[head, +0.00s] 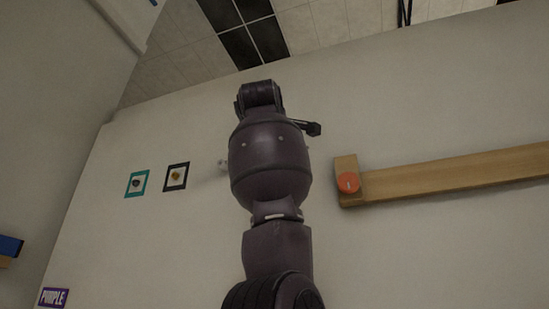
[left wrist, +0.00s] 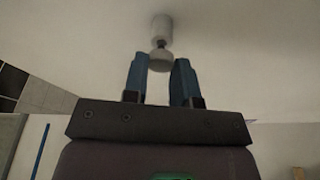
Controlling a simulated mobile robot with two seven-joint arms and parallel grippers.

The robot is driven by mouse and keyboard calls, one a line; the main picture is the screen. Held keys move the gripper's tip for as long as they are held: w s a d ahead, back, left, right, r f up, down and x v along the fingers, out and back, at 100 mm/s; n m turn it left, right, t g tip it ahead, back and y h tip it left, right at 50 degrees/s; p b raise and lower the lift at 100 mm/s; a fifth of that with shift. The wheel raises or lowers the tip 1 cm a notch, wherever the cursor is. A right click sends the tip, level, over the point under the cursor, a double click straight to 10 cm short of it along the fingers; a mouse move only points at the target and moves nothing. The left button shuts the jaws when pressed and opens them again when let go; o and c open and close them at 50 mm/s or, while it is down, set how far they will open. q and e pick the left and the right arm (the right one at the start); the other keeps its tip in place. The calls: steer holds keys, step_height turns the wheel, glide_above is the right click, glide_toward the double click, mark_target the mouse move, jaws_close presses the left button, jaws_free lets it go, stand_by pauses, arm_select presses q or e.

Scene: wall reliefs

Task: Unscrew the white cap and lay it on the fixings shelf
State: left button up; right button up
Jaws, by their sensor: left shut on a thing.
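In the left wrist view my left gripper (left wrist: 160,66) has its two blue fingers closed around the white cap (left wrist: 160,62), a small round disc between the fingertips. Just beyond the cap is a short dark stud, then a white cylinder (left wrist: 162,27) on the pale wall. I cannot tell whether the cap is still joined to the stud. In the head view my left arm hides the gripper and the cap. A small pale fitting (head: 223,164) shows at the arm's left side. My right gripper is in neither view. I cannot tell which ledge is the fixings shelf.
Two small framed pictures, teal (head: 137,184) and black (head: 175,177), hang at left. A purple sign (head: 53,297) and a blue object (head: 10,246) are lower left.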

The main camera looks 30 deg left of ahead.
arm_select(q)
steer(key=shift+s+d+b, duration=0.25)
steer(key=shift+s+b, duration=0.2)
steer(key=shift+s, duration=0.6)
steer(key=shift+s+d+b, duration=0.25)
steer(key=shift+s+b, duration=0.2)
steer(key=shift+s, duration=0.55)
steer(key=shift+s+d+b, duration=0.2)
steer(key=shift+s+b, duration=0.1)
steer(key=shift+s, duration=0.55)
stand_by(0.3)
